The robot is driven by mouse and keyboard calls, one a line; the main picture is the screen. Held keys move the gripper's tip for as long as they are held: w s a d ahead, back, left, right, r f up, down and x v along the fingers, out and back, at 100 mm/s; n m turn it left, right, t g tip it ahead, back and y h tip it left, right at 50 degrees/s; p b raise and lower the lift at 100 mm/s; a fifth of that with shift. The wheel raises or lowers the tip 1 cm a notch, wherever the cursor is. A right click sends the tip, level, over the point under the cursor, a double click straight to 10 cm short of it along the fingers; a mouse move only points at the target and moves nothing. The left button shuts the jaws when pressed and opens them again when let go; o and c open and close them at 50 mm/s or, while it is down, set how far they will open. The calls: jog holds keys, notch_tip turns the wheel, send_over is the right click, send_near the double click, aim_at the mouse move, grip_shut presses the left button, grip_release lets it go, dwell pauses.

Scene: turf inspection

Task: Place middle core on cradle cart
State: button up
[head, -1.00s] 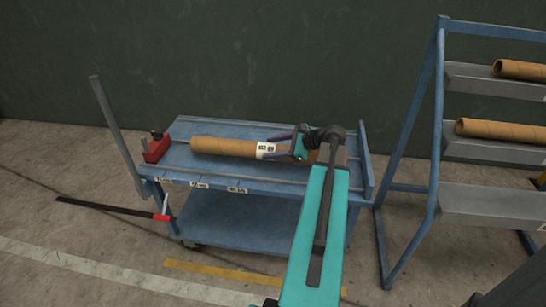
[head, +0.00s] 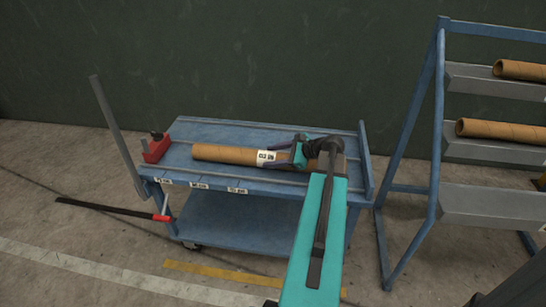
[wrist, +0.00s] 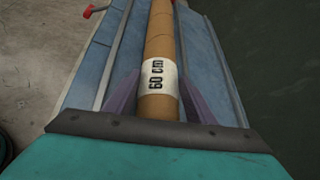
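The core, a brown cardboard tube (head: 225,153) with a white label, lies lengthwise over the top of the blue cradle cart (head: 200,132). In the wrist view the core (wrist: 160,35) runs away from me between my fingers, its label reading "60 cm". My gripper (head: 272,158) has one purple finger on each side of the core, close against it by the label; it also shows in the wrist view (wrist: 159,88). The core looks level and at or very near the cart's top; any small gap beneath is hidden. Its right end is hidden behind my arm.
A red clamp (head: 156,148) sits at the cart's left end. A grey post (head: 118,135) leans left.

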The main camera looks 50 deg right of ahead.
jog(key=o, duration=0.4)
jog(key=shift+s, duration=0.15)
jog(key=p+v, duration=0.1)
jog(key=v, duration=1)
jog(key=shift+s+r, duration=0.25)
jog(key=shift+s, duration=0.05)
jog(key=shift+d, duration=0.1)
